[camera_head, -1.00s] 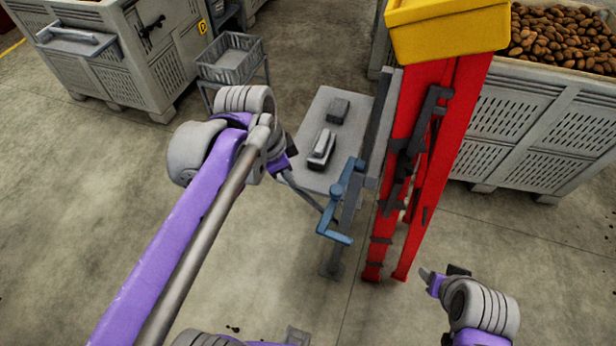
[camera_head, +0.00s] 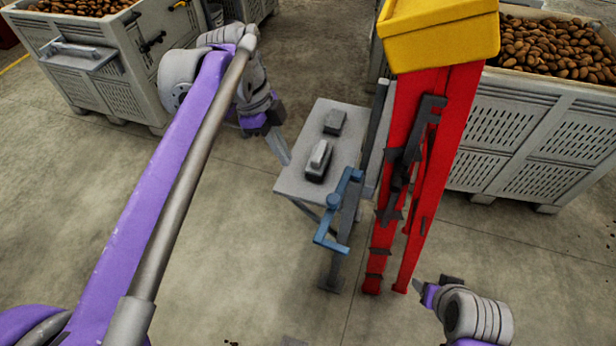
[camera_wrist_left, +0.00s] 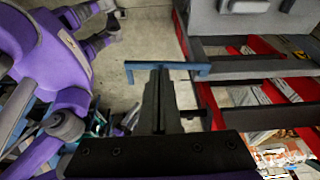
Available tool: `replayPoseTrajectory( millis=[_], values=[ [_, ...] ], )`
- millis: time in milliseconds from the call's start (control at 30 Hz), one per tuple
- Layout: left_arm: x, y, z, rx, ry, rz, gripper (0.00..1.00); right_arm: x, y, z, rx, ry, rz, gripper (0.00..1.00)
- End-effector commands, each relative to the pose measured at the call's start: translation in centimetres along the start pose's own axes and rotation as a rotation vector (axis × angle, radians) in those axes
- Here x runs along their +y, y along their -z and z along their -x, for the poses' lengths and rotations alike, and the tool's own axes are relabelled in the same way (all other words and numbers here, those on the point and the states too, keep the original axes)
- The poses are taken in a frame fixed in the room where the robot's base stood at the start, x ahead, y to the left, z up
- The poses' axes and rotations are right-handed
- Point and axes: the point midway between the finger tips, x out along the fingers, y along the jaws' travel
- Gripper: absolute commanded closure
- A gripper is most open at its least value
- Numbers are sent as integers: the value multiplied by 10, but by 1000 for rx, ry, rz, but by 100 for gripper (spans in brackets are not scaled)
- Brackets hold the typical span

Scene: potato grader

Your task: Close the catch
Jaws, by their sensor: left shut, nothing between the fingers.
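I cannot tell for sure which part is the catch. A black fitting (camera_head: 152,43) that may be a latch sits on the side of the grey bin at the upper left. A blue crank-shaped handle (camera_head: 326,243) stands on a post at the table's near right corner. My left gripper (camera_head: 286,158) is shut and empty beside the table's left edge, apart from the blue handle. In the left wrist view its fingers (camera_wrist_left: 160,74) point toward a blue bar (camera_wrist_left: 195,70); contact is unclear. My right gripper (camera_head: 420,287) is low right, its jaw opening unclear.
A small grey table (camera_head: 345,118) bears a dark block (camera_head: 335,122) and a grey-and-black device (camera_head: 319,161). A red frame (camera_head: 452,120) with a yellow hopper (camera_head: 438,40) stands to its right. Potato bins (camera_head: 540,130) stand behind. The floor at left is clear.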

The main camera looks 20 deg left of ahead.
Motion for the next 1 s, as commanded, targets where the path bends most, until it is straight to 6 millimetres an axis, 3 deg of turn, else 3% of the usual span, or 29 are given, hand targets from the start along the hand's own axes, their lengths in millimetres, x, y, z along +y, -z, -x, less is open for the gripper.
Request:
replayPoseTrajectory(
  millis=[167, 533, 700, 1000],
  values=[
    [0, 0, -24, 0, -1, -2, 100, 0, -2, -2, -2, 0, 0, 41],
    [0, 0, -102, 0, 0, -1, 100, 0, -7, -6, -6, 0, 0, 41],
    [0, 26, -109, 1, -1, -3, 100, 0, -1, -1, -1, 0, 0, 41],
    [0, 36, -115, 0, 1, 1, 100, 0, 0, 0, 0, 0, 0, 41]
  ],
)
